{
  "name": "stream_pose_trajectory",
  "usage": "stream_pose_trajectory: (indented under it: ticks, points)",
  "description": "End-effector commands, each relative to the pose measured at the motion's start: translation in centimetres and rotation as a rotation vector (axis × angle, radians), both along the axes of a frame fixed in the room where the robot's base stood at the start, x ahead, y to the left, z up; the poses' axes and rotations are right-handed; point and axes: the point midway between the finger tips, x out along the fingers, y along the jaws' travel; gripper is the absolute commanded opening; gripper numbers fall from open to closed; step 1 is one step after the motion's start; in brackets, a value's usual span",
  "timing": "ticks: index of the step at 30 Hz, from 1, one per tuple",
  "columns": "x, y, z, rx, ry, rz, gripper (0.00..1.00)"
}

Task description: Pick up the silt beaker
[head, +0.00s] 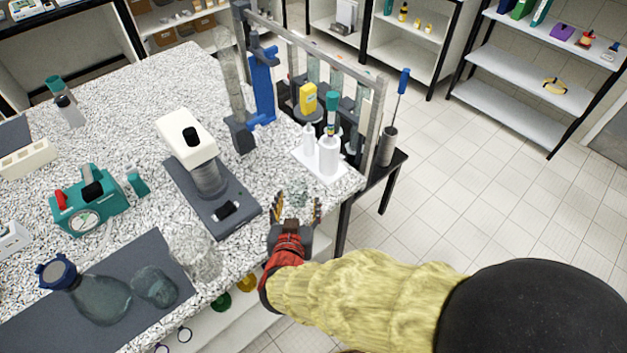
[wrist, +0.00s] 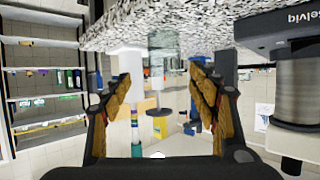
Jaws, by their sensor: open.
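A small clear glass beaker (head: 298,196) stands near the front edge of the speckled bench, just beyond my fingertips. I take it for the silt beaker; I can read no label on it. My gripper (head: 297,210) is open and empty, pointing at the beaker from the bench's edge. In the wrist view, which is upside down, the beaker (wrist: 165,42) shows beyond and between the spread fingers of my gripper (wrist: 160,75), apart from both. Whether it holds anything is unclear.
Another glass beaker (head: 192,250) and a flask (head: 102,299) stand at the lower left. The bench's edge runs under my gripper.

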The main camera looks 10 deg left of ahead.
Motion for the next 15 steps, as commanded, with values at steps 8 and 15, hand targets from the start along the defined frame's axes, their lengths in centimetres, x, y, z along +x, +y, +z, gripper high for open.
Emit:
stream_pose_trajectory:
  ticks: [8,15]
  points:
    - [2.3,0.2,-1.4,-0.003,-0.003,-0.006,0.60]
    - [4.5,1.0,-3.7,-0.002,-0.003,-0.006,0.60]
